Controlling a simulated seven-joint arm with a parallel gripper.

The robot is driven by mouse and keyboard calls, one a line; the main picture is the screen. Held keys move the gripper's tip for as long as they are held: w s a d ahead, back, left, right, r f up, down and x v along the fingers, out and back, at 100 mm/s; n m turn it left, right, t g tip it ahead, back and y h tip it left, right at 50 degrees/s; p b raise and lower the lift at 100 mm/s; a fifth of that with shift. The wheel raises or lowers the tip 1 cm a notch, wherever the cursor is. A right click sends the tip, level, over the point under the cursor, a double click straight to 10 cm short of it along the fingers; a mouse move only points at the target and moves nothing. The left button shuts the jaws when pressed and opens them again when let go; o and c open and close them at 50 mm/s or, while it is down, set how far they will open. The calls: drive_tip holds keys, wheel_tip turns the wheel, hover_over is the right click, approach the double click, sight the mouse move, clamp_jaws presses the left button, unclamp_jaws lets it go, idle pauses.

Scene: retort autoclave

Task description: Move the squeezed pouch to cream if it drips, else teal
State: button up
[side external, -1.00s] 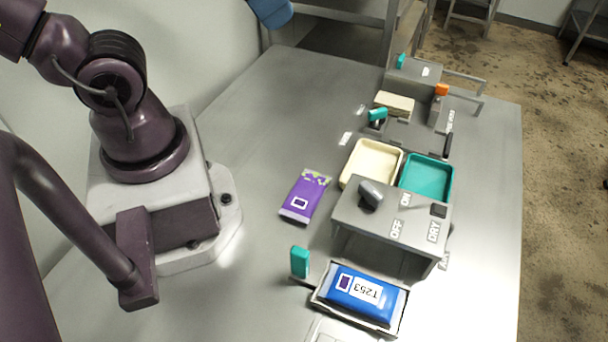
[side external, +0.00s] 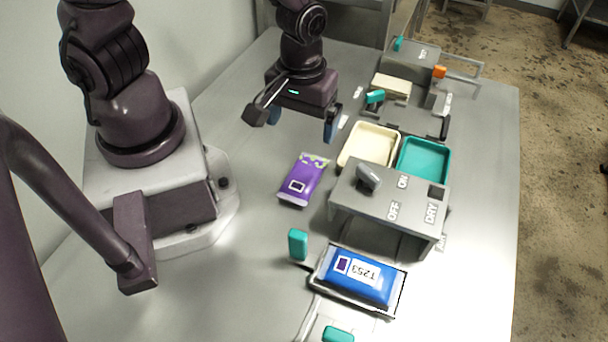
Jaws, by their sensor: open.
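My gripper (side external: 293,124) hangs open and empty over the back left of the table, behind the purple pouch. A purple pouch (side external: 305,181) with a pale label lies flat on the bare table, left of the trays. A blue pouch (side external: 366,279) marked T253 lies in a grey-rimmed holder (side external: 323,286) at the front. The cream tray (side external: 345,158) and the teal tray (side external: 447,165) stand side by side and look empty. I cannot tell from this view whether either pouch drips.
A grey box (side external: 347,199) with a knob (side external: 368,178) and OFF, ON and DRY labels stands between the trays and the blue pouch. A teal handle (side external: 298,244) stands at the holder's left. Fixtures with teal and orange handles (side external: 439,72) fill the back right.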

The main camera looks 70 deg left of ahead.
hover_over(304, 173)
drive_tip(key=f, duration=0.6)
drive_tip(key=shift+s+a, duration=0.1)
drive_tip(key=shift+a, duration=0.15)
drive_tip(key=shift+d+f, duration=0.15)
drive_tip(key=shift+f, duration=1.6)
drive_tip(key=shift+d+f, duration=0.1)
drive_tip(key=shift+f, duration=1.6)
drive_tip(key=c, duration=1.1)
